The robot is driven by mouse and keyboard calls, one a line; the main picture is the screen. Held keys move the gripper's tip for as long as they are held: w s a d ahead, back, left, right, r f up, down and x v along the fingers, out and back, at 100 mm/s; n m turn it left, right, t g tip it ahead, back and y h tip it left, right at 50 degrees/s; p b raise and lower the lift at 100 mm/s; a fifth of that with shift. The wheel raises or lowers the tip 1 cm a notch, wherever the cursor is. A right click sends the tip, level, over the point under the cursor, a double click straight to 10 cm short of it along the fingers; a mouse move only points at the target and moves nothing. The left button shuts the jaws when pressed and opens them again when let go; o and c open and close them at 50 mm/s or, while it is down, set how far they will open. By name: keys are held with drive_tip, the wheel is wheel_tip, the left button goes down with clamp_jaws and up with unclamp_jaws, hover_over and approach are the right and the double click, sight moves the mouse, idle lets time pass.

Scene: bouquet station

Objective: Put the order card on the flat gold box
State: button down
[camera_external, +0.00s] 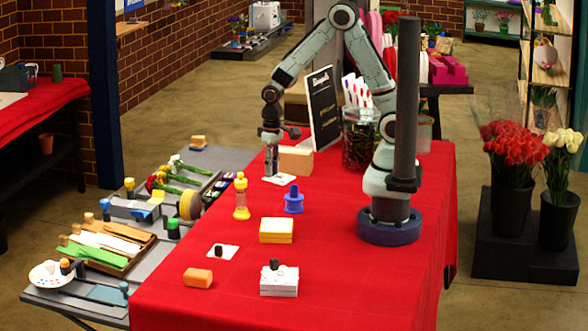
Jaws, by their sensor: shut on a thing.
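My gripper (270,170) points down at the far left part of the red table. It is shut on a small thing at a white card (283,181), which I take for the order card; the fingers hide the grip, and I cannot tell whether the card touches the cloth. A flat gold box (276,238) with a pale top lies nearer the camera, its top bare. Another white card (221,252) with a dark knob lies to its lower left.
A white box (279,287) with a dark knob, an orange block (198,278), a yellow bottle (241,198) and a blue item (293,201) stand around the gold box. A tan box (295,160) is beside my gripper. The right front cloth is clear.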

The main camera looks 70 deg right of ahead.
sight(268, 223)
drive_tip(key=s+a+f+n, duration=0.1)
drive_tip(key=s+a+n, duration=0.15)
drive_tip(key=a, duration=0.55)
drive_tip(key=shift+n, duration=0.35)
drive_tip(key=f, duration=0.5)
drive_tip(key=w+f, duration=0.1)
drive_tip(key=f, duration=0.1)
drive_tip(key=shift+a+f, duration=0.25)
drive_tip(key=shift+f, duration=0.15)
drive_tip(key=c, duration=1)
unclamp_jaws()
drive_tip(key=shift+f, duration=0.1)
wheel_tip(268, 223, up, 11)
drive_tip(key=shift+n+y, duration=0.4)
drive_tip(key=shift+n, duration=0.2)
drive_tip(key=s+d+r, duration=0.2)
drive_tip(key=s+r, duration=0.1)
drive_tip(key=s, duration=0.2)
drive_tip(key=s+d+r, duration=0.3)
drive_tip(key=s, duration=0.3)
drive_tip(key=s+d+r, duration=0.3)
drive_tip(key=s+r, duration=0.1)
drive_tip(key=s, duration=0.1)
drive_tip(key=shift+s+r, duration=0.1)
drive_tip(key=shift+s, duration=0.2)
